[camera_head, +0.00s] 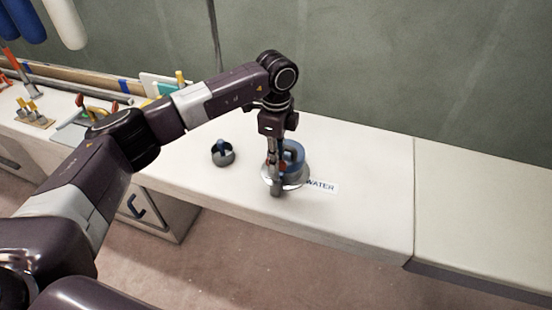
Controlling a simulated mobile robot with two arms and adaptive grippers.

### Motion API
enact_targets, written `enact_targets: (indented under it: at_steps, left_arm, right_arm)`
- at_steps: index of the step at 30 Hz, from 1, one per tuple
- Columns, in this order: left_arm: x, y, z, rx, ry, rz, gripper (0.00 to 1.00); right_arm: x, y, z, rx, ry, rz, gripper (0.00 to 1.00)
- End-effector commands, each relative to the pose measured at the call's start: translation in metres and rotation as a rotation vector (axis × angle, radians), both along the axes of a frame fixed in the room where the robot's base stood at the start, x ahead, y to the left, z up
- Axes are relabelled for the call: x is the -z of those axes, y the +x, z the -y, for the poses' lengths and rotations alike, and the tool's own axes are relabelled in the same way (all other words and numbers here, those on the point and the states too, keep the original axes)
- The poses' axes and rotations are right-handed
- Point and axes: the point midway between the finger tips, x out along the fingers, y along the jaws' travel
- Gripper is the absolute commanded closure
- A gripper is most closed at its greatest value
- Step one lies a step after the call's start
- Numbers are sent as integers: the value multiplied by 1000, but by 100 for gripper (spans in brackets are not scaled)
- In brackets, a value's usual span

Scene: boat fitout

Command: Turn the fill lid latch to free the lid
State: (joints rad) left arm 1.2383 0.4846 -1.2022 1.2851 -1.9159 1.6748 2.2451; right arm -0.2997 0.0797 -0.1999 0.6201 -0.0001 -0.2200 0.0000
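A round fill fitting (299,179) with a pale metal rim and a blue part (294,154) sits on the white bench top, beside a label reading WATER (321,187). My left gripper (276,188) points down over the front left of this fitting and hides part of it. Its fingers are seen nearly edge-on, so I cannot tell whether they are apart or closed, or touching the fitting. The latch itself cannot be made out behind the fingers. My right gripper is not in view.
A small dark round holder with a blue piece (222,152) stands left of the fitting. Tools and a small wooden block (36,119) lie at the far left. The bench top (375,190) is clear to the right, and a grey-green wall (400,70) rises behind.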

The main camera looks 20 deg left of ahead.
Motion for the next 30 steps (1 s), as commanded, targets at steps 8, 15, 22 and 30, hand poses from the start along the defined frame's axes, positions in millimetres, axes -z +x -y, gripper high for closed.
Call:
enact_targets:
  at_steps: [8,15,22,30]
  left_arm:
    - [2,-1,0,1,1,-5,74]
    - [-13,-1,0,1,-1,-2,74]
    - [-61,0,0,2,0,0,74]
    - [-107,-1,0,0,1,-2,74]
  right_arm:
    - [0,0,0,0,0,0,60]
    - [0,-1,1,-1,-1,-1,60]
    - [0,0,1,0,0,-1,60]
    - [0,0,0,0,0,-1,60]
